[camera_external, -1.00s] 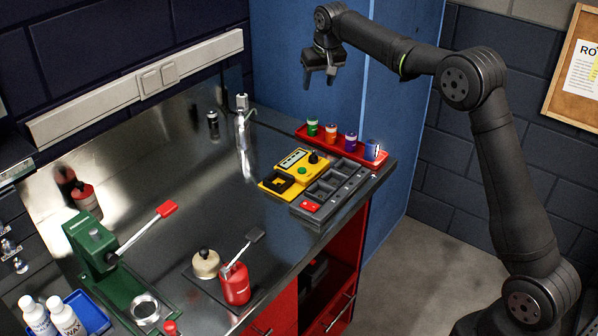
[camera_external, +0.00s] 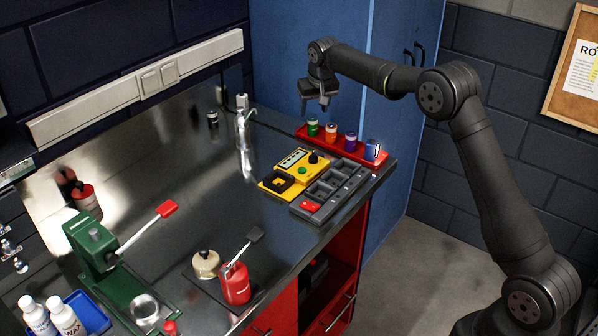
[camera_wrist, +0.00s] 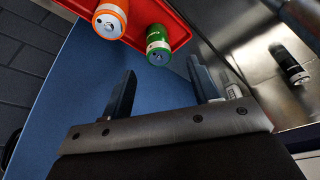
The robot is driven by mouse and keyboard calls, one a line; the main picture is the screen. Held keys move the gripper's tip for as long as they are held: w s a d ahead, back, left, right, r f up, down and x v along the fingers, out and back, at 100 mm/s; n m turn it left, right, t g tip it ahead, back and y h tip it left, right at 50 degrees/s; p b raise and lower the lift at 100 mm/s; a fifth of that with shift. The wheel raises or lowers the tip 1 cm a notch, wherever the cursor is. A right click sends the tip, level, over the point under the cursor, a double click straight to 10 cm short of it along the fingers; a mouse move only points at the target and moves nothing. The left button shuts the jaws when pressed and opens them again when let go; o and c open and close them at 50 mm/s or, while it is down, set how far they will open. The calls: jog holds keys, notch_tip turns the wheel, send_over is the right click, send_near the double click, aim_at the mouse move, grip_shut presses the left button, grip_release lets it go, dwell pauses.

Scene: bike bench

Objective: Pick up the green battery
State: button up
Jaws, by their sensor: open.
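The green battery (camera_external: 313,127) stands upright at the left end of the red tray (camera_external: 366,159), beside the orange battery (camera_external: 331,132). My gripper (camera_external: 314,108) is open and empty, just above the green battery in the external view. In the wrist view the green battery (camera_wrist: 158,45) shows at the top, ahead of and between the two fingers of my gripper (camera_wrist: 163,90), not touching them. The orange battery (camera_wrist: 110,18) is to its left on the red tray (camera_wrist: 180,32).
A purple battery (camera_external: 350,140) and a blue can (camera_external: 372,150) share the tray. A yellow tester (camera_external: 277,186) and a dark organizer (camera_external: 340,188) lie in front. The bench's middle is clear.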

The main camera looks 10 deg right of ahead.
aim_at(313, 117)
jog(key=x, duration=0.5)
jog(key=shift+s, duration=0.1)
jog(key=c, duration=1.1)
